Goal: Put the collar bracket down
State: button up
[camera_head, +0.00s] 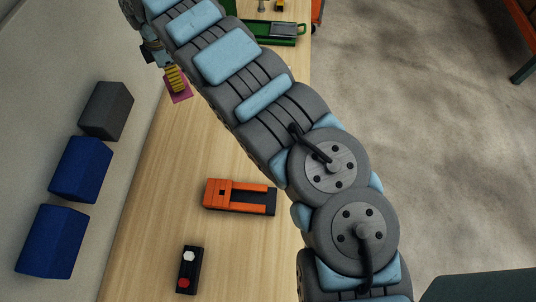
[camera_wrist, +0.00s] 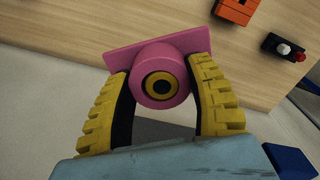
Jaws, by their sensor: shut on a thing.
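The collar bracket (camera_wrist: 125,58) is pink, with a flat plate and a round collar. A yellow ring with a dark centre shows in the collar's end. My gripper (camera_wrist: 160,76) has its yellow ribbed fingers on both sides of the collar and is shut on it. In the head view, my gripper (camera_head: 176,80) is at the upper left, by the wall side of the wooden bench. The pink plate of the bracket (camera_head: 183,98) shows just below the fingers. I cannot tell whether the plate touches the bench.
On the wooden bench (camera_head: 145,225) lie an orange and black block (camera_head: 240,197) and a black box with a white and a red button (camera_head: 189,270). A green tray (camera_head: 270,40) is at the far end. Blue bins (camera_head: 80,170) and a dark bin (camera_head: 106,110) line the left.

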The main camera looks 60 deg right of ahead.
jog(key=s+d+f+n+b, duration=0.3)
jog(key=s+d+f+n, duration=0.3)
jog(key=s+d+f, duration=0.85)
jog(key=s+d+f+n+b, duration=0.25)
jog(key=s+d+f, duration=0.2)
jog(key=s, duration=0.35)
jog(key=s+d+f+n+b, duration=0.1)
jog(key=s+d+f+n, duration=0.3)
jog(key=s, duration=0.4)
jog(key=shift+m, duration=0.55)
jog(key=w+a+f+p, duration=0.1)
jog(key=a+f, duration=0.2)
jog(key=w+a+f+p, duration=0.1)
jog(key=w+a+f, duration=0.1)
jog(key=a, duration=0.2)
jog(key=w+a+f+p, duration=0.1)
jog(key=a+f, duration=0.2)
jog(key=a, duration=0.1)
jog(key=shift+w+f, duration=0.25)
jog(key=shift+f, duration=0.1)
jog(key=shift+w+a+f, duration=0.2)
jog(key=shift+a+f, duration=0.2)
jog(key=shift+f, duration=0.3)
jog(key=shift+w+a+f, duration=0.15)
jog(key=shift+a+f, duration=0.2)
jog(key=shift+f, duration=0.35)
jog(key=shift+s+d+f, duration=0.1)
jog(key=shift+f, duration=0.85)
jog(key=shift+f, duration=0.15)
jog(key=o, duration=1.2)
